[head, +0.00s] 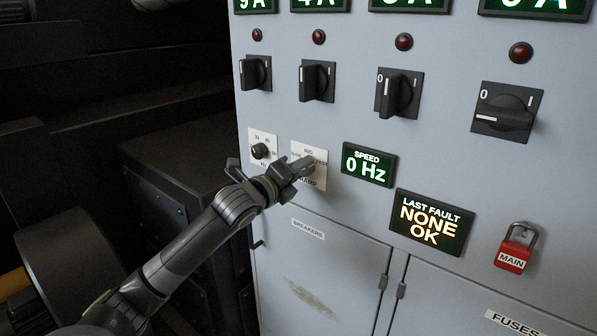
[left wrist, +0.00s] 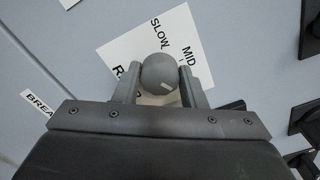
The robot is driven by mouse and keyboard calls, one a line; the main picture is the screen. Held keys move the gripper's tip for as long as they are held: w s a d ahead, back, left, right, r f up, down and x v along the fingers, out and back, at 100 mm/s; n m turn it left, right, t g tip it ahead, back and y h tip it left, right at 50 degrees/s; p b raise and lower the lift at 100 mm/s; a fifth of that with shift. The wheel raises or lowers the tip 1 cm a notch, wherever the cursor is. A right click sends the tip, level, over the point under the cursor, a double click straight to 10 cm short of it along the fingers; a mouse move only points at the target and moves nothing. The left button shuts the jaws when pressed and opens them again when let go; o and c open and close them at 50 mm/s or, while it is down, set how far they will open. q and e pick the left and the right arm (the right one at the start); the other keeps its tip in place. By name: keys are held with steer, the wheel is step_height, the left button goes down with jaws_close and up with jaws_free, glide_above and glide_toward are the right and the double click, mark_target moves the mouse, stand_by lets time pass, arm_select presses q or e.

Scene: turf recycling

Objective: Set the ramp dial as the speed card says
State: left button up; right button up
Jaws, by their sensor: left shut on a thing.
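In the left wrist view the plate (left wrist: 118,52) shows SLOW and MID. The round grey ramp knob (left wrist: 158,70) sits between my left gripper's (left wrist: 160,84) fingers, which are shut on it. A short light mark on the knob lies on its lower side in that view, away from SLOW; I cannot tell exactly which setting it points at. In the head view my left gripper (head: 303,167) hides the knob. No speed card is in view.
A smaller black dial (head: 261,151) is just left of the ramp plate. The speed display (head: 367,165) reads 0 Hz and the fault display (head: 431,222) reads NONE OK. Black rotary switches (head: 397,94) line the panel above. A red padlock (head: 513,256) hangs at right.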

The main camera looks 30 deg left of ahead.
stand_by(0.3)
arm_select(q)
steer(key=o, duration=1)
steer(key=s+a+p, duration=0.1)
steer(key=s+p, duration=0.3)
steer(key=s, duration=1.3)
steer(key=shift+s+a, duration=0.15)
